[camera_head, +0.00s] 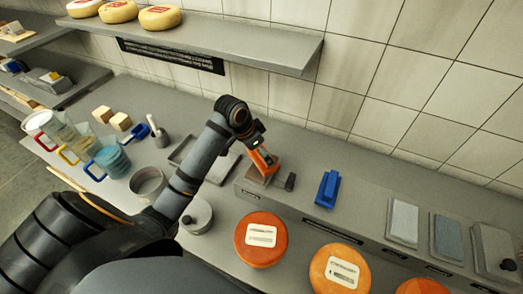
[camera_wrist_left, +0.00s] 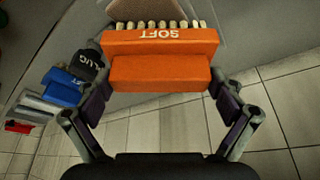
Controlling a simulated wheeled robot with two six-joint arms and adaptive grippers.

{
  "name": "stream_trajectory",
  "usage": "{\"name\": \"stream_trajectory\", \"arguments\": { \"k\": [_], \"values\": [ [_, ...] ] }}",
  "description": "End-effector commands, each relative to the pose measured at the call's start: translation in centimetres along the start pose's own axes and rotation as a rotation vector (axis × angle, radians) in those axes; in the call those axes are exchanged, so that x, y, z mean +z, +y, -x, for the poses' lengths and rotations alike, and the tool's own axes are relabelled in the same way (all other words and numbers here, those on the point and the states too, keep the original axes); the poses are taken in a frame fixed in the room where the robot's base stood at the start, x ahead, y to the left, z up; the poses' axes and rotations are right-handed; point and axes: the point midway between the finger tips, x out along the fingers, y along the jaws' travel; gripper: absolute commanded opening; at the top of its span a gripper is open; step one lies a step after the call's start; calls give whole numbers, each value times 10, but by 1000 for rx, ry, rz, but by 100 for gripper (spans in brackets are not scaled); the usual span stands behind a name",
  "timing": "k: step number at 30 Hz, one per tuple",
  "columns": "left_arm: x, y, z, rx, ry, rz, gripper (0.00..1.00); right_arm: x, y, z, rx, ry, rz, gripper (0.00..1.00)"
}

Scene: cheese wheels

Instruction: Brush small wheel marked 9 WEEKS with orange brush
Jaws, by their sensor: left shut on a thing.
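My left gripper (camera_head: 258,148) is shut on the orange brush (camera_head: 266,163) over the raised ledge at the back of the counter. In the left wrist view the orange brush (camera_wrist_left: 160,72) lies between both fingers, with SOFT on its block and pale bristles pointing away. A brown pad (camera_head: 262,180) lies just beyond the bristles; I cannot tell if they touch it. Orange cheese wheels with white labels stand in front of the ledge: one at the left (camera_head: 251,256), one in the middle (camera_head: 323,278), one cut off at the right (camera_head: 422,287). Their labels are too small to read.
A blue brush (camera_head: 328,188) and a dark plug tool (camera_head: 290,182) are on the ledge to the right of the gripper. Grey slabs (camera_head: 403,222) stand farther right. A metal pot (camera_head: 147,184), a lidded pot (camera_head: 196,217) and jugs (camera_head: 112,161) are at left. A shelf (camera_head: 230,42) hangs above.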

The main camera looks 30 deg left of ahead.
Motion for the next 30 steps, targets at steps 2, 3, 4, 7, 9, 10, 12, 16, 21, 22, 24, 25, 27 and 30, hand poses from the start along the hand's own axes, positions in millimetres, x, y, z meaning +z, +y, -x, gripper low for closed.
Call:
{"name": "stream_trajectory", "arguments": {
  "k": [2,3,4,7,9,10,12,16,21,22,24,25,27,30],
  "values": [
    [0,0,-1,0,1,0,59,0,1,0,1,0,1,40],
    [0,0,-2,0,1,0,59,0,1,-1,1,0,1,40],
    [1,0,-2,0,1,0,59,0,1,-1,1,0,1,40],
    [1,0,-3,0,0,0,59,0,1,-1,1,0,1,40],
    [1,0,-4,0,0,0,59,0,1,-2,1,0,1,40],
    [2,0,-4,0,0,0,59,0,1,-2,1,0,1,40],
    [2,0,-5,0,0,0,59,0,1,-2,1,0,1,40],
    [2,0,-6,0,0,0,59,0,1,-2,1,0,0,40],
    [2,0,-6,0,0,0,59,0,0,-2,1,0,0,40],
    [2,0,-6,0,0,0,59,0,0,-2,0,0,0,40],
    [2,0,-5,0,0,0,59,0,0,-2,0,0,0,40],
    [2,0,-5,0,0,0,59,0,-1,-2,-1,0,0,40],
    [2,0,-5,0,0,0,59,0,-2,-1,-2,0,-1,40],
    [2,0,-5,0,0,0,59,0,-3,0,-3,0,-1,40]
  ]
}}
